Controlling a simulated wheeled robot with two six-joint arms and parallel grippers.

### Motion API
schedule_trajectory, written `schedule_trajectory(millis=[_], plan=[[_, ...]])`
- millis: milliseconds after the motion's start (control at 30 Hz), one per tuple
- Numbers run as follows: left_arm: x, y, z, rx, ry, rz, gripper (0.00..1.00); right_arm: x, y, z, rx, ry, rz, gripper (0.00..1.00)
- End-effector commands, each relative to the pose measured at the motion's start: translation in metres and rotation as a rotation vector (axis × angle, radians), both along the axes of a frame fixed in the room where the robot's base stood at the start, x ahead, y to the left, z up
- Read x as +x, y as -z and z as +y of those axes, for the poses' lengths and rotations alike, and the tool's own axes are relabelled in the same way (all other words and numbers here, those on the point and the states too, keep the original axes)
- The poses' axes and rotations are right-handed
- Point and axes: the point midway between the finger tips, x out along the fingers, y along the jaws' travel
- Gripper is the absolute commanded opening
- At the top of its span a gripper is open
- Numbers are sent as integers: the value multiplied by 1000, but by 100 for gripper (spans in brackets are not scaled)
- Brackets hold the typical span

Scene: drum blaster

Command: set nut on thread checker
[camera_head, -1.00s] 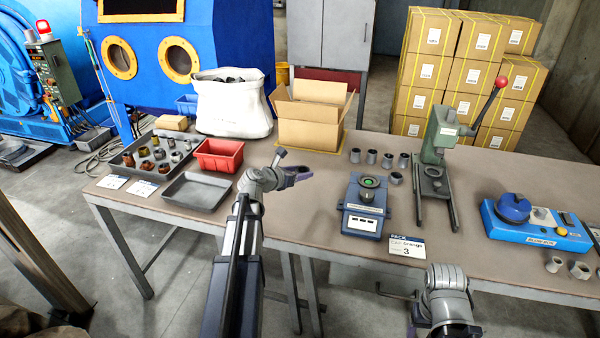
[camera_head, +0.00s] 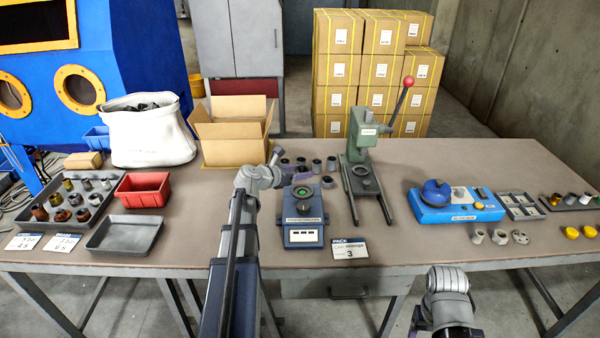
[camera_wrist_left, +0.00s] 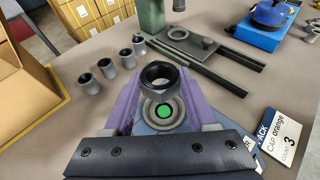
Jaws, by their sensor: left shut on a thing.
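The thread checker (camera_head: 303,236) is a blue box with a round socket and green centre on top, standing on the table. My left gripper (camera_head: 290,176) is at its back left edge in the head view. In the left wrist view the purple fingers (camera_wrist_left: 160,88) are shut on a dark hollow nut (camera_wrist_left: 160,72). The nut is just beyond the checker's green centre (camera_wrist_left: 164,111) in that picture; I cannot tell its height above the checker. My right arm shows at the bottom of the head view, and its fingertips are cut off.
Several grey nuts (camera_head: 316,165) stand behind the checker. A green lever press (camera_head: 361,135) is to its right, with a label card (camera_head: 349,249) in front. A blue device (camera_head: 457,213) stands further right. A cardboard box (camera_head: 234,149) and red bin (camera_head: 142,191) are left.

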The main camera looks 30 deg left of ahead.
Motion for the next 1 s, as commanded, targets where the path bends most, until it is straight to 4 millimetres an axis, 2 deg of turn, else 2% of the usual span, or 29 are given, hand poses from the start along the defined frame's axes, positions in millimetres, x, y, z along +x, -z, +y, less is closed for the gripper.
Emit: schedule_trajectory(millis=[267, 700, 1000], plan=[[0, 14, 0, 0, -1, 0, 0, 0, 14, 0, 0, 0, 0, 70], [0, 55, 0, 0, -1, -1, 0, 0, 55, 0, 0, 0, 0, 70], [0, 58, 0, 0, -1, -1, 0, 0, 58, 0, 0, 0, 0, 70]])
